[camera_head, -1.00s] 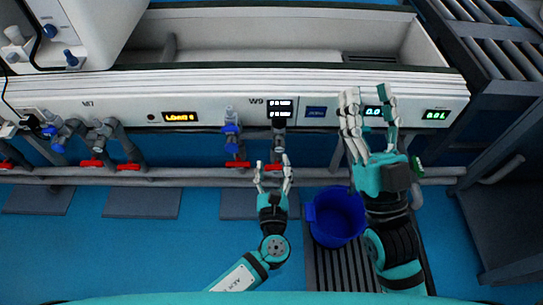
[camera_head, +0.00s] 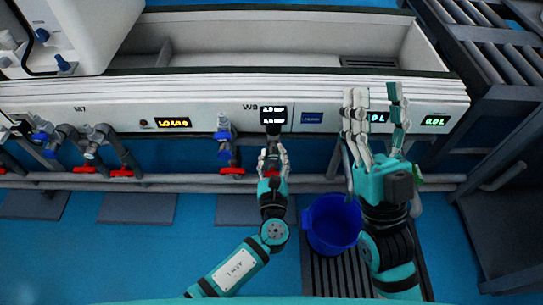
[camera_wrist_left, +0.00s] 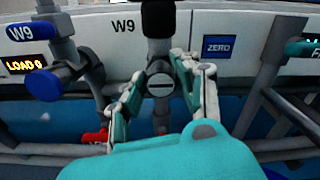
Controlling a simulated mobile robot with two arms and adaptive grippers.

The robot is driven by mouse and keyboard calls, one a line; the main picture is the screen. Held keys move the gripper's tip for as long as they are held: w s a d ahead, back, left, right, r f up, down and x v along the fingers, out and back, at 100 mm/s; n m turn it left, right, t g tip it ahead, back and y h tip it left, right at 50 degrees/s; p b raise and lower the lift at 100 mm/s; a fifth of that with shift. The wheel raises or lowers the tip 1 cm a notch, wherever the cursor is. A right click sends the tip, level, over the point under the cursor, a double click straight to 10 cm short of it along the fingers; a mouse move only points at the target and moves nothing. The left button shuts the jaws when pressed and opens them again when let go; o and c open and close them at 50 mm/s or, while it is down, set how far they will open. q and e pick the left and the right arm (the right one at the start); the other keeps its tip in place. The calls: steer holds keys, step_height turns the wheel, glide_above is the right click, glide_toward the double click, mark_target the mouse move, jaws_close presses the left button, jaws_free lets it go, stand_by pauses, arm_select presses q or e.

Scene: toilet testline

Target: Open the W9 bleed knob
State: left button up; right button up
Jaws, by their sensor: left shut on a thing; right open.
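The W9 label (camera_wrist_left: 124,26) is on the white panel, left of a grey vertical pipe (camera_wrist_left: 158,52) with a dark top. A round grey slotted knob (camera_wrist_left: 160,85) on this pipe appears to be the W9 bleed knob. My left gripper (camera_head: 272,155) is at the W9 pipe below the display (camera_head: 273,115). In the left wrist view its fingers (camera_wrist_left: 158,75) are on both sides of the knob, shut on it. Exact finger contact is partly hidden. My right gripper (camera_head: 376,105) is open and empty, fingers upward, in front of the panel to the right.
A blue valve (camera_head: 224,135) with a red handle (camera_head: 232,170) stands left of the W9 pipe. A blue bucket (camera_head: 332,222) stands on a floor grate at right. A horizontal rail (camera_head: 200,186) runs below the panel. A blue ZERO button (camera_wrist_left: 218,46) is right of the pipe.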

arm_select(q)
steer(key=shift+s+a, duration=0.1)
steer(key=shift+s, duration=0.15)
jaws_close()
steer(key=shift+w, duration=0.1)
